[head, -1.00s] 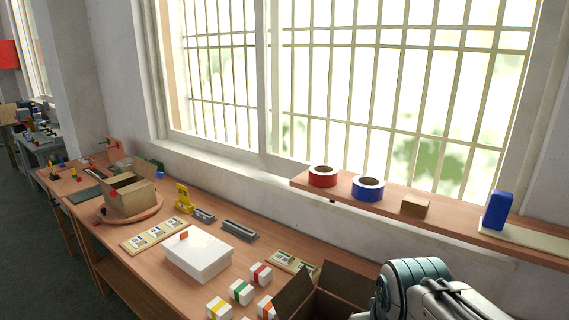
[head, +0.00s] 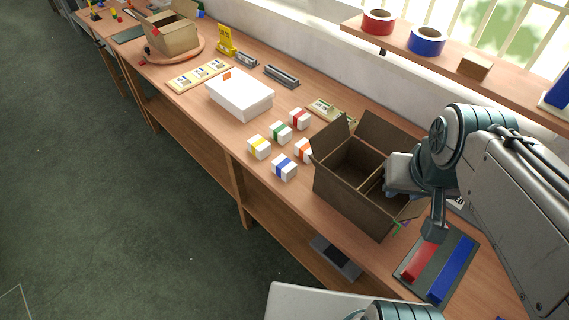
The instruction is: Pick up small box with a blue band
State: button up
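The small box with a blue band (head: 284,167) is white and sits on the wooden table, in front of the other small boxes and just left of the open cardboard box. My gripper (head: 398,222) is at the right side of the cardboard box, mostly hidden by my arm and the box flap. It is to the right of the blue-banded box and well apart from it. I cannot make out its fingers.
Small boxes with yellow (head: 259,146), green (head: 280,132), red (head: 299,118) and orange (head: 303,151) bands stand close by. The open cardboard box (head: 352,200) is a tall obstacle. A white lidded box (head: 240,98) stands behind left. A tray (head: 440,262) holds red and blue bars.

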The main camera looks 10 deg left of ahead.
aim_at(283, 167)
jog(key=k, duration=0.55)
jog(key=u, duration=0.75)
jog(key=i, duration=0.9)
jog(key=z, duration=0.15)
